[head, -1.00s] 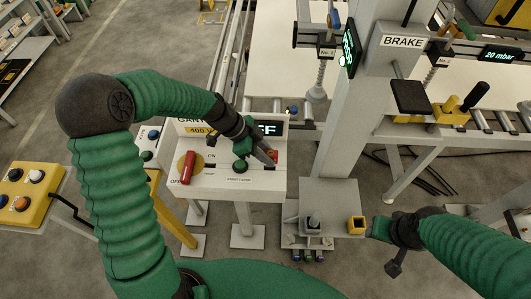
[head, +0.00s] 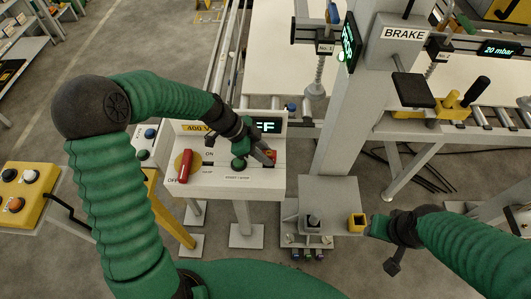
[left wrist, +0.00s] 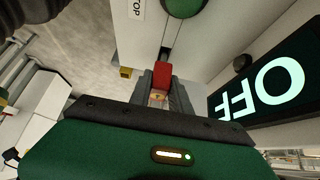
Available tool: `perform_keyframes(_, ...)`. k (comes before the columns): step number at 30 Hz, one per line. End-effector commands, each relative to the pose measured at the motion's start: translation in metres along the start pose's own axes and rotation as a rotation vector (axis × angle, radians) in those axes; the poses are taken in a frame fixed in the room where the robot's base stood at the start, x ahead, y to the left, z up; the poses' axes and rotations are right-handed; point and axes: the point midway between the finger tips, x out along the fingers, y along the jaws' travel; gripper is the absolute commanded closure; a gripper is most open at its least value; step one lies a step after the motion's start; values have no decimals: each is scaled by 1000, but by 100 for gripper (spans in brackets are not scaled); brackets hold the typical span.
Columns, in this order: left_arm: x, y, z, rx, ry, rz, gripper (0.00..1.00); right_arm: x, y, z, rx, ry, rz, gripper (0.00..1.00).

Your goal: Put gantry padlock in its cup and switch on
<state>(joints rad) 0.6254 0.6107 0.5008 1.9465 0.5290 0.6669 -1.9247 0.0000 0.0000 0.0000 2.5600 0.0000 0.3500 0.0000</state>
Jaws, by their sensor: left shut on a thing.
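My left gripper (head: 264,155) reaches over the white switch panel (head: 225,182) and is shut on the red padlock (left wrist: 162,74) near the panel's right side. The red padlock also shows at the fingertips in the head view (head: 271,154). I cannot tell whether it is clear of the panel. A red switch handle (head: 184,166) stands at the panel's left, near the OFF mark. The display (left wrist: 262,92) reads OFF. A small yellow open-topped cup (head: 357,222) sits beside the grey column's base. My right gripper (head: 374,227) is just right of it; its jaws are unclear.
A grey column (head: 345,130) marked BRAKE rises right of the panel. A yellow button box (head: 27,190) stands at the far left. A roller table with a white sheet lies behind. Cables run on the floor at right. Open floor lies between panel and column base.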

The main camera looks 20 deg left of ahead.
Motion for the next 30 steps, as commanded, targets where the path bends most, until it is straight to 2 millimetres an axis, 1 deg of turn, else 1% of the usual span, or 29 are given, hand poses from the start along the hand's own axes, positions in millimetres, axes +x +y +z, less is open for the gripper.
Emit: perform_keyframes(30,22,0,15,0,0,0,100,24,0,6,0,0,0,55)
